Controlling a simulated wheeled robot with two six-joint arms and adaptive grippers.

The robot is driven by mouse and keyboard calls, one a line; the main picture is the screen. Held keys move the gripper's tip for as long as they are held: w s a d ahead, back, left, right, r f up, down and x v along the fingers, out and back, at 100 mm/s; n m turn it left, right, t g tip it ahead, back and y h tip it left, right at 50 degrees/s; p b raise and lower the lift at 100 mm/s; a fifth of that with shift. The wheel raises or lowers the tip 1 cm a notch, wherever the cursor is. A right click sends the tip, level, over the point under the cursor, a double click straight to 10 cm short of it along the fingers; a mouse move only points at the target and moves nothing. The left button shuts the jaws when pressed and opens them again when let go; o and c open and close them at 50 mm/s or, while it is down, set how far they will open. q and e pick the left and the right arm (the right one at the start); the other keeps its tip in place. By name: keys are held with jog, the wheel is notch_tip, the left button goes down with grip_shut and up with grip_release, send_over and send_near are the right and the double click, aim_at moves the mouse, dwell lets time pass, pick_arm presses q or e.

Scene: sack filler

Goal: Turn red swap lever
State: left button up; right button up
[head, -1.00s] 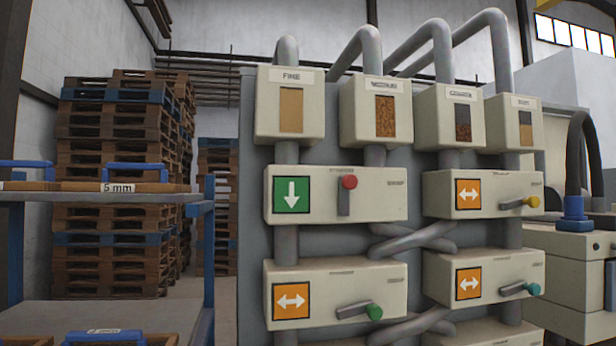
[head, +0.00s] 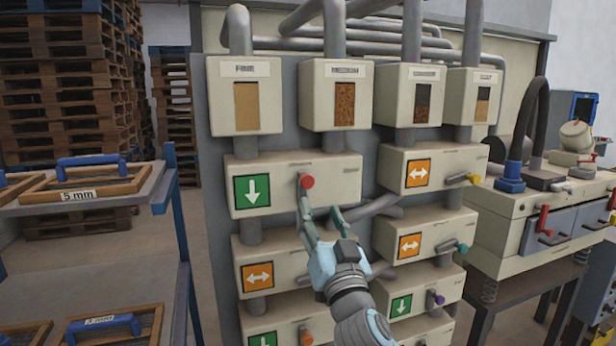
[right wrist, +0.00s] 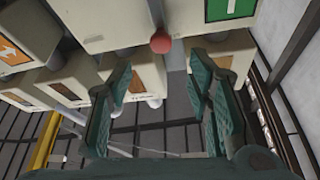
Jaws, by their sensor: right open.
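The red swap lever (head: 307,181) is on the upper left cream box (head: 330,168), beside a green sign (head: 252,191) with a white down arrow. Its red knob shows; my gripper partly covers the lever's lower part. My right gripper (head: 320,207) is open just below and in front of the knob, with its fingers pointing up at the box. In the right wrist view the red knob (right wrist: 160,42) shows beyond the gap between the two spread fingers (right wrist: 160,80). I cannot tell whether a finger touches the lever. My left gripper is not in view.
Other boxes carry yellow (head: 474,179), teal (head: 462,248) and purple (head: 438,298) knobs. Grey pipes (head: 375,208) cross between the boxes. A rack with blue-handled screens (head: 90,185) stands at left, a machine with red handles (head: 544,215) at right.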

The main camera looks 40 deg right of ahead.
aim_at(308, 185)
jog(key=p+x, duration=0.2)
jog(key=x, duration=0.9)
jog(key=shift+p, duration=0.3)
jog(key=shift+f, duration=0.1)
grip_shut()
